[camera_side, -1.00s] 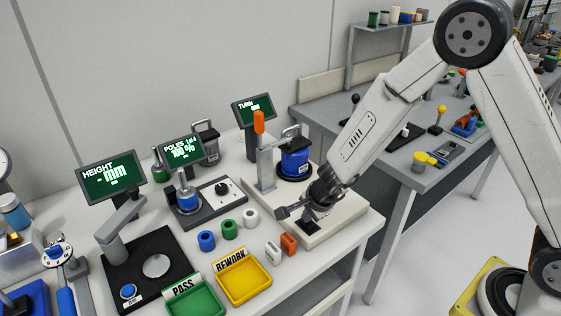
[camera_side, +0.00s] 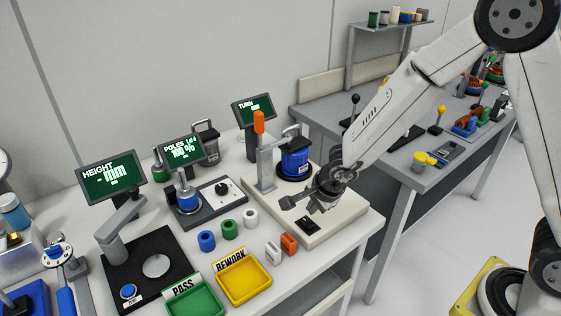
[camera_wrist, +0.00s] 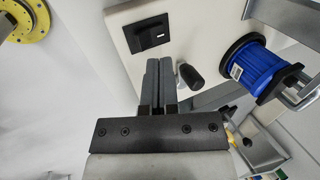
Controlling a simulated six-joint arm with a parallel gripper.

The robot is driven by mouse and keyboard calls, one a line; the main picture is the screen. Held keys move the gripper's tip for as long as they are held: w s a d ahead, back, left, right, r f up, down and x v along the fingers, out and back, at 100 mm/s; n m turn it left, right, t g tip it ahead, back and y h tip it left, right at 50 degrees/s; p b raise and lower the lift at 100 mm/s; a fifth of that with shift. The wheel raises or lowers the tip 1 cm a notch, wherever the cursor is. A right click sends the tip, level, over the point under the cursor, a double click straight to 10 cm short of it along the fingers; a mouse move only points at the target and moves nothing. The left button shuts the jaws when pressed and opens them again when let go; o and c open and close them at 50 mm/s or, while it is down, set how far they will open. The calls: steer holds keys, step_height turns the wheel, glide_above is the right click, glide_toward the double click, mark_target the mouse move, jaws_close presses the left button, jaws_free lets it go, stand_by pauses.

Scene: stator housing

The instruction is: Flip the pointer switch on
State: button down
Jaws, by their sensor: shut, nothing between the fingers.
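A small black switch (camera_side: 290,243) is set in the front of the cream base plate (camera_side: 330,222) in the side view. In the wrist view the switch (camera_wrist: 150,33) is a black square with a darker raised part and a small light mark. Which way it is set cannot be told. My gripper (camera_side: 316,209) is above the plate, behind and to the right of the switch in the side view. In the wrist view its fingers (camera_wrist: 159,62) are together and empty, apart from the switch.
A dark-ended knob or lever (camera_wrist: 190,75) is close to the fingers in the wrist view. A blue wound stator (camera_side: 295,160) and an orange-handled clamp (camera_side: 259,122) stand behind on the plate.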

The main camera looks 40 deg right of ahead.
steer(key=shift+v, duration=1.25)
steer(key=shift+r, duration=0.1)
steer(key=s+d+r+n+g, duration=0.1)
steer(key=s+d+r+n, duration=0.1)
steer(key=s+n, duration=0.4)
steer(key=s+d+r+n, duration=0.1)
steer(key=s+d+n, duration=0.4)
steer(key=n, duration=0.7)
steer(key=shift+s+r+g, duration=0.4)
steer(key=shift+s, duration=0.45)
